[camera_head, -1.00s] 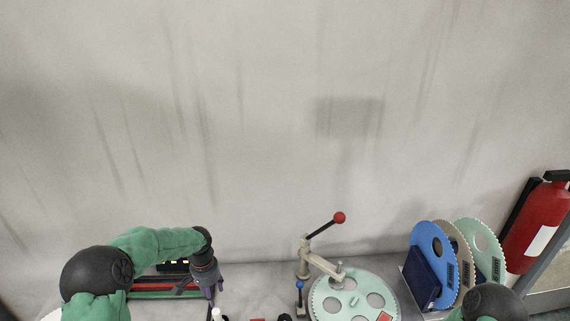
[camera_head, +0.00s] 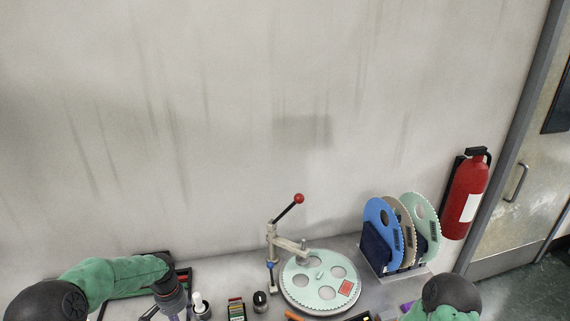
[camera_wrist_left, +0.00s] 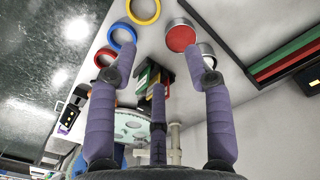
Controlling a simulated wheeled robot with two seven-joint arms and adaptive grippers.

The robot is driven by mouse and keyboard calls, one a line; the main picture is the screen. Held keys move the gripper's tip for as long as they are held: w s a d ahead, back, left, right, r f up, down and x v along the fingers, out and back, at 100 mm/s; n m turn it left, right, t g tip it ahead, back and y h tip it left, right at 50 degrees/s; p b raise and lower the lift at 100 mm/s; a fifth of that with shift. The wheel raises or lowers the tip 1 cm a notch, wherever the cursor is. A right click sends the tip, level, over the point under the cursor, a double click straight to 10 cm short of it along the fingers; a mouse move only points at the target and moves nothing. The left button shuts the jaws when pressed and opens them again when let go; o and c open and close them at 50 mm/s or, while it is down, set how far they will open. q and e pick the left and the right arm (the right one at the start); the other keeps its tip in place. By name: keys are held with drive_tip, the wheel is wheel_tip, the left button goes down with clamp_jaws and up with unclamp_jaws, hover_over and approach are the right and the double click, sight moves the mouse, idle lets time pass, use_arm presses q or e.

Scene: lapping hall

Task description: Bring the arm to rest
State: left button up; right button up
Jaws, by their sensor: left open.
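My left gripper (camera_wrist_left: 160,75) is open in the left wrist view, its purple-grey fingers spread with nothing held between them. In the head view the left green arm comes in low from the left, and the gripper's fingers are mostly cut off by the bottom edge. The gripper is over the bench beside a small white-capped bottle (camera_head: 200,305). Of my right arm only a green and black part shows at the lower right; its gripper is out of view.
A toothed lapping plate (camera_head: 322,284) stands under a lever with a red knob (camera_head: 298,199). A rack holds toothed discs (camera_head: 379,228). A fire extinguisher (camera_head: 463,196) hangs beside the door. A red-topped tin (camera_wrist_left: 181,38) and coloured rings (camera_wrist_left: 144,10) lie near the fingers.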

use_arm(q)
drive_tip(key=s+d+f+h+b, duration=0.1)
drive_tip(key=s+d+f+b, duration=0.2)
drive_tip(key=d+f, duration=0.45)
drive_tip(key=s+d+f+h+b, duration=0.25)
drive_tip(key=d+f, duration=0.25)
drive_tip(key=f, duration=0.5)
drive_tip(key=s+d+f+n+b, duration=0.2)
drive_tip(key=s+d+f, duration=0.2)
drive_tip(key=s+f, duration=0.2)
drive_tip(key=s+d+f+n+b, duration=0.2)
drive_tip(key=s+d+f, duration=0.3)
drive_tip(key=s, duration=0.6)
drive_tip(key=shift+b+x, duration=0.8)
use_arm(e)
wheel_tip(320, 180, down, 12)
drive_tip(key=shift+w+r, duration=0.2)
drive_tip(key=shift+w, duration=0.2)
use_arm(q)
drive_tip(key=shift+s, duration=0.1)
